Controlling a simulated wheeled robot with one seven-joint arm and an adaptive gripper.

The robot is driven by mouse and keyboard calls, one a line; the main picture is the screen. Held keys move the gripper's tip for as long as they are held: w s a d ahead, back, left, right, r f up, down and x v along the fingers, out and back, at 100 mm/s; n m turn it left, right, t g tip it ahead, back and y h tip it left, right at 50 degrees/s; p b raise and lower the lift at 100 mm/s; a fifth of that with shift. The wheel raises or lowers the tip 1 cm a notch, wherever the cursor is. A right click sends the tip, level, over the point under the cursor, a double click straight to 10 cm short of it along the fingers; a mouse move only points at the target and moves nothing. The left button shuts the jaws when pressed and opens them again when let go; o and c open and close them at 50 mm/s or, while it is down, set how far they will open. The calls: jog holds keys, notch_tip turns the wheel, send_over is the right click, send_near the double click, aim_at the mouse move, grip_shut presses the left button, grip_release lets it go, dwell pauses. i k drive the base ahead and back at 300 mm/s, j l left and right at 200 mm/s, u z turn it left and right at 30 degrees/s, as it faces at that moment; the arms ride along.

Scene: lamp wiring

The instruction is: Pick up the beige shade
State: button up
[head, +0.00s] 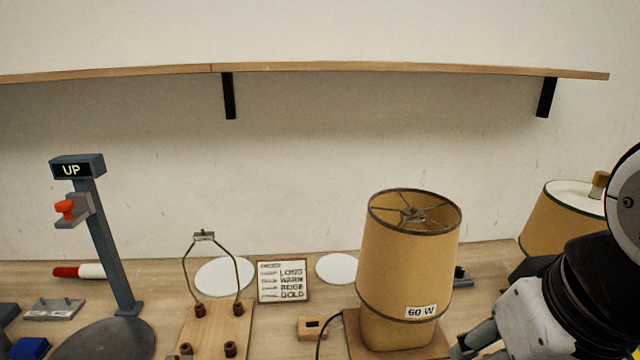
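A beige, tan-toned shade (405,260) stands upright at right of centre, with dark rims, an open top with wire spokes and a "60 W" label. It sits over a narrower tan body (390,330) on a wooden base (358,345). A second tan shade (552,222) with a pale top and a brass-coloured knob stands at the far right, partly hidden by my arm. My gripper (480,345) is at the bottom right, right of the labelled shade's base, cut by the frame edge. Whether its fingers are open cannot be seen.
A wire harp (240,270) stands on a wooden board at left of centre. A small sign (284,282) and white discs (225,277) are behind. A grey post (108,245) reading "UP" stands at left. A shelf (400,68) runs along the wall above.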

aim_at(405, 274)
jog(key=i+z, duration=0.35)
jog(key=z, duration=0.15)
jog(key=i+z, duration=0.35)
jog(key=z, duration=0.15)
